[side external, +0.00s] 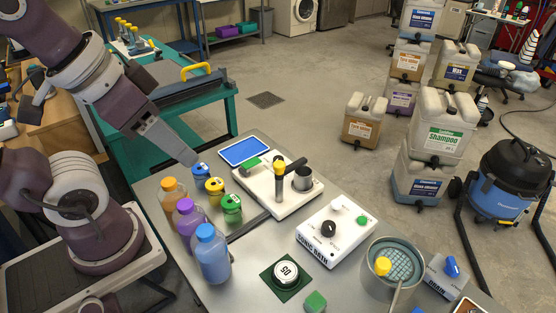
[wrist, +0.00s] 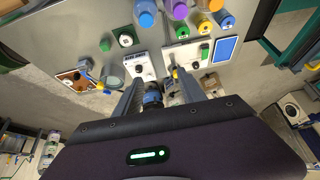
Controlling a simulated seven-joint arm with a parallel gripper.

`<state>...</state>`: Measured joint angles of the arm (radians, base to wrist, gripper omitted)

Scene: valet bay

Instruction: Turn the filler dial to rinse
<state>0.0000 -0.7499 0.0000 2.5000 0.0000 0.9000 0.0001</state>
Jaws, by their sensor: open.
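My gripper (side external: 194,158) hangs above the bench's back left, beside the small bottles. In the wrist view my gripper (wrist: 158,82) has its fingers apart, with nothing visibly held.
Orange, purple and blue bottles (side external: 213,258) and several small jars (side external: 232,209) crowd the filler's left. The sonic bath (side external: 337,234) with its black knob is to the right. A round basin (side external: 369,280) and a green-matted scale-like disc (side external: 286,273) stand nearer the front.

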